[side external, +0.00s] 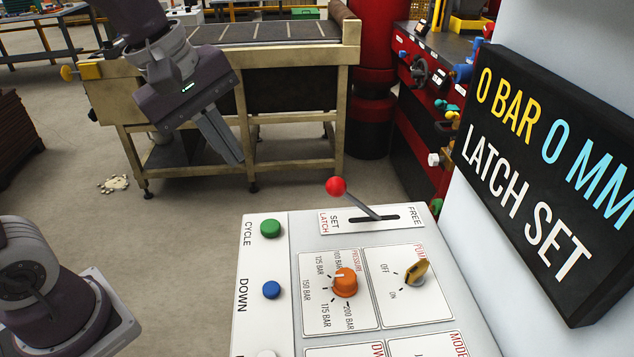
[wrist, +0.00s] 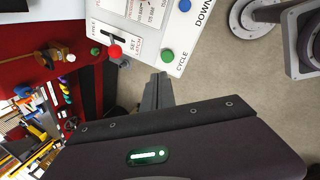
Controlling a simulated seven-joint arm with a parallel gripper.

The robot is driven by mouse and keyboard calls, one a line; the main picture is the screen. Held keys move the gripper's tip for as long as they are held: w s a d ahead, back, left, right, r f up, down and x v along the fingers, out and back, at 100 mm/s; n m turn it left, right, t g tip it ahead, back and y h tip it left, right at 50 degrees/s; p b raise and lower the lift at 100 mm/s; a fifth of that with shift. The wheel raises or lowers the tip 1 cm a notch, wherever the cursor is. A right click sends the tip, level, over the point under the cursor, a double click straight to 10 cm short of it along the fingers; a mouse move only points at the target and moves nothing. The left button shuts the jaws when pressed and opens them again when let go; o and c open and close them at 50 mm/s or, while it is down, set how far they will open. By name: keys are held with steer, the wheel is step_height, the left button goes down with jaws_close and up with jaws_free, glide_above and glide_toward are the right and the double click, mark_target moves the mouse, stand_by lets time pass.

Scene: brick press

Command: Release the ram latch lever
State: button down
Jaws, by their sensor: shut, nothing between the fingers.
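The ram latch lever (side external: 357,198) is a grey rod with a red ball knob on the white control panel (side external: 285,335). It leans toward the SET end of its slot, away from FREE. In the wrist view the red knob (wrist: 115,51) shows at the panel's edge. The display (side external: 550,165) reads 0 BAR, 0 MM, LATCH SET. My gripper (side external: 232,158) is shut and empty, up and to the left of the lever and apart from it. Its fingers also show in the wrist view (wrist: 160,80).
The panel also bears a green CYCLE button (side external: 270,228), a blue DOWN button (side external: 271,290), an orange pressure knob (side external: 344,282) and a pump switch (side external: 416,272) pointing between labels. A beige conveyor table (side external: 240,120) stands behind. Open floor lies left of the panel.

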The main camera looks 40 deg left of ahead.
mark_target(353, 201)
steer(key=w+f+n+g, duration=0.1)
steer(key=w+f+n, duration=0.3)
steer(key=w+n, duration=0.4)
steer(key=shift+w+d+f+n+h, duration=0.25)
steer(key=shift+d+n+h, duration=0.2)
steer(key=shift+n, duration=0.35)
steer(key=x, duration=1)
steer(key=shift+f, duration=0.25)
steer(key=shift+w+d+r, duration=0.3)
steer(key=shift+d+r, duration=0.15)
steer(key=shift+r, duration=0.05)
steer(key=shift+w+d+r, duration=0.3)
steer(key=shift+d+r, duration=0.15)
steer(key=shift+r, duration=0.1)
steer(key=shift+w+d+r, duration=0.2)
steer(key=shift+d+r, duration=0.15)
steer(key=shift+d, duration=0.05)
